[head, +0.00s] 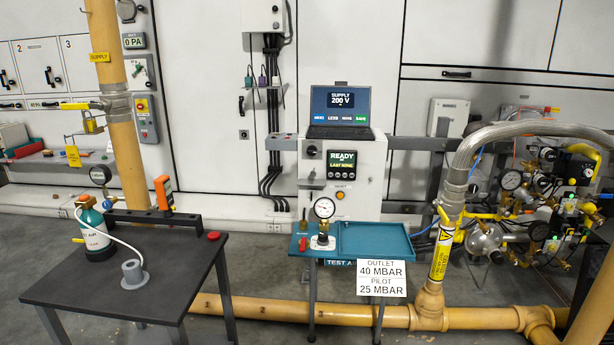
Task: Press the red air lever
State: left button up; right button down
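A teal and white bottle (94,234) with a label that seems to read AIR stands on the dark table (70,287) at the left. A small red part (85,199) sits at its top and looks like the air lever; whether it is pressed is too small to tell. A pale hose runs from the bottle to a grey round fitting (133,276) on the tabletop. A round gauge (100,174) stands behind the bottle. Neither of my grippers is in view, and nothing touches the bottle.
A red knob (213,236) is at the dark table's right corner. A teal bench (372,240) carries another gauge (324,208). A yellow upright pipe (126,150) rises behind the dark table. Floor shows between the tables.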

aim_at(304, 240)
jog(key=i+l+z, duration=0.2)
jog(key=l, duration=0.35)
jog(key=i+l+z, duration=0.2)
jog(key=i+l, duration=0.2)
jog(key=i+l+z, duration=0.2)
jog(key=i+l, duration=0.15)
jog(key=l, duration=0.25)
